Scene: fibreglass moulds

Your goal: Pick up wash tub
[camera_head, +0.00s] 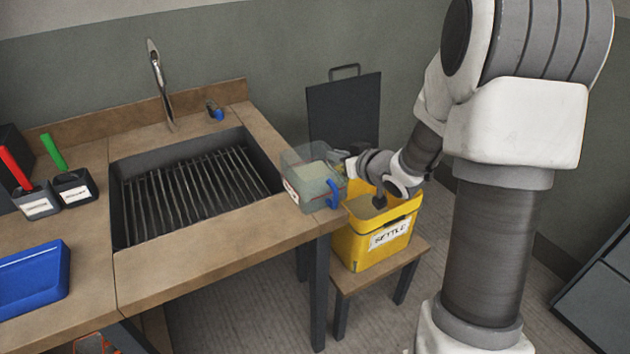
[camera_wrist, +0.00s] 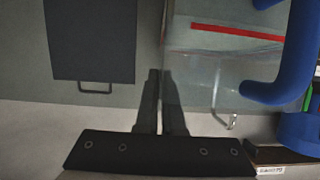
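The wash tub appears to be the clear, see-through box (camera_head: 304,178) with a blue handle (camera_head: 334,193) and a red-edged label. It is at the right end of the wooden counter, right of the sink; whether its base touches the counter is hard to tell. In the wrist view its clear wall (camera_wrist: 215,65) and blue handle (camera_wrist: 285,75) fill the upper right. My gripper (camera_wrist: 162,75) is at the tub's right side, with its dark fingers close together on either side of the clear wall, apparently shut on it. In the head view its fingertips are mostly hidden.
A yellow labelled bin (camera_head: 370,245) stands on a low stool (camera_head: 410,262) just under my gripper. A dark board (camera_head: 345,108) leans on the wall behind. The sink (camera_head: 195,190) with a slatted rack and tap (camera_head: 158,75) is left. A blue tray (camera_head: 32,280) lies far left.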

